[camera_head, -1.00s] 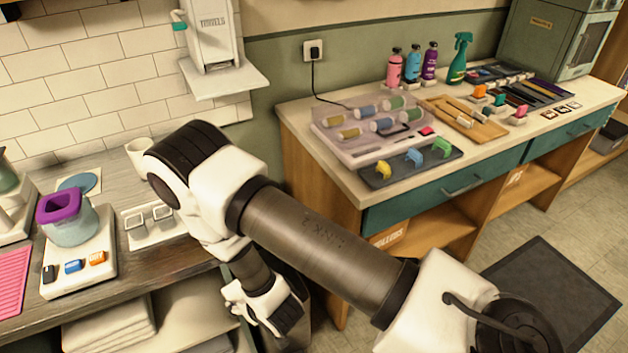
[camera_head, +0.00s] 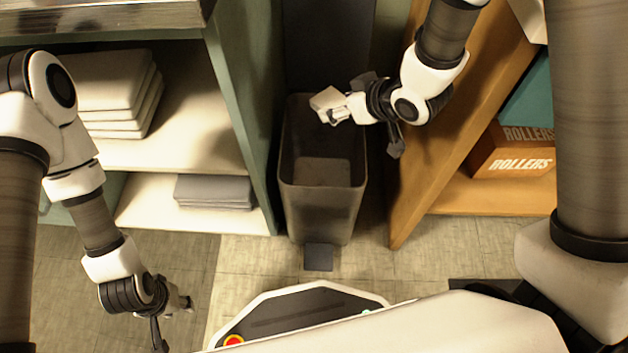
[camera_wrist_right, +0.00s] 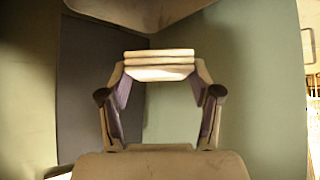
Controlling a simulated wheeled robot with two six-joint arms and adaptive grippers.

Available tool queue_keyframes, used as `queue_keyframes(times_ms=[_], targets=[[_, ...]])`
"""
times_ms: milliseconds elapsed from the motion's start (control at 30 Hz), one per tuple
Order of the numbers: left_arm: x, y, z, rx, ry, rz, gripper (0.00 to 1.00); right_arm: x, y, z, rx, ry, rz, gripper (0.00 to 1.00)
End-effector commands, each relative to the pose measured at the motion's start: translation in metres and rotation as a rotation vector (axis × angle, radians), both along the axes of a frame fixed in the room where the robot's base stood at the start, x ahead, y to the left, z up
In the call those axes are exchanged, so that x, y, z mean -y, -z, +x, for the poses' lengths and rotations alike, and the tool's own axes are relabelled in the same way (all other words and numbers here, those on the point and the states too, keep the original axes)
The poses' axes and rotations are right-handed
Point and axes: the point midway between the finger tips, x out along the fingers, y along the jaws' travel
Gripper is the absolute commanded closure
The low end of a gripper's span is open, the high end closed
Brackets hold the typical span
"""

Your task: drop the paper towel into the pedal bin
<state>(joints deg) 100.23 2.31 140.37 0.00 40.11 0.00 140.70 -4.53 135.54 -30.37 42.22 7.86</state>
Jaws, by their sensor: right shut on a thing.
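The paper towel (camera_head: 327,101), a small pale folded piece, is held in my right gripper (camera_head: 337,110). In the right wrist view it shows as a pale layered block (camera_wrist_right: 160,72) between the fingertips. The grey pedal bin (camera_head: 322,215) stands on the floor between two cabinets, its mouth open and its inside visible. Its pedal (camera_head: 318,257) is at the front foot. The towel appears over the back part of the bin's mouth; its height above the rim is hard to tell. My left gripper (camera_head: 182,303) is low at the left; its fingers are too small to judge.
A cabinet with folded grey cloths (camera_head: 213,191) and a pale stack (camera_head: 115,95) is left of the bin. A wooden cabinet (camera_head: 425,175) with a ROLLERS box (camera_head: 515,160) is close on the right. A dark upright panel (camera_head: 326,45) rises behind the bin. Bare floor lies in front.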

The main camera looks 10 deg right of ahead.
Motion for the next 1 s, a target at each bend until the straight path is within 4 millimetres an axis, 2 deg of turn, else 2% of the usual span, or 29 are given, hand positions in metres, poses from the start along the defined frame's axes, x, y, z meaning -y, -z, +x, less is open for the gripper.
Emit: queue_keyframes(times_ms=[33, 267, 600, 733, 967, 1000], targets=[[0.0, 0.014, 0.0, 0.001, 0.0, 0.0, 0.6, 0.0, 0.009, 0.0, 0.003, -0.01, 0.001, 0.53], [0.0, 0.026, 0.0, 0.001, 0.0, 0.0, 0.6, 0.0, 0.017, -0.002, 0.0, -0.023, 0.0, 0.53], [0.0, 0.077, 0.0, 0.0, 0.0, 0.0, 0.6, 0.0, 0.063, -0.002, 0.0, -0.021, 0.001, 0.53], [0.0, 0.084, 0.0, 0.0, 0.0, 0.0, 0.6, 0.0, 0.068, -0.002, 0.0, -0.021, -0.001, 0.53], [0.0, 0.082, 0.0, 0.001, 0.0, 0.0, 0.6, 0.0, 0.066, -0.002, 0.0, -0.021, -0.001, 0.53], [0.0, 0.082, 0.0, 0.001, 0.0, 0.0, 0.6, 0.0, 0.066, -0.002, 0.0, -0.021, -0.001, 0.3]])
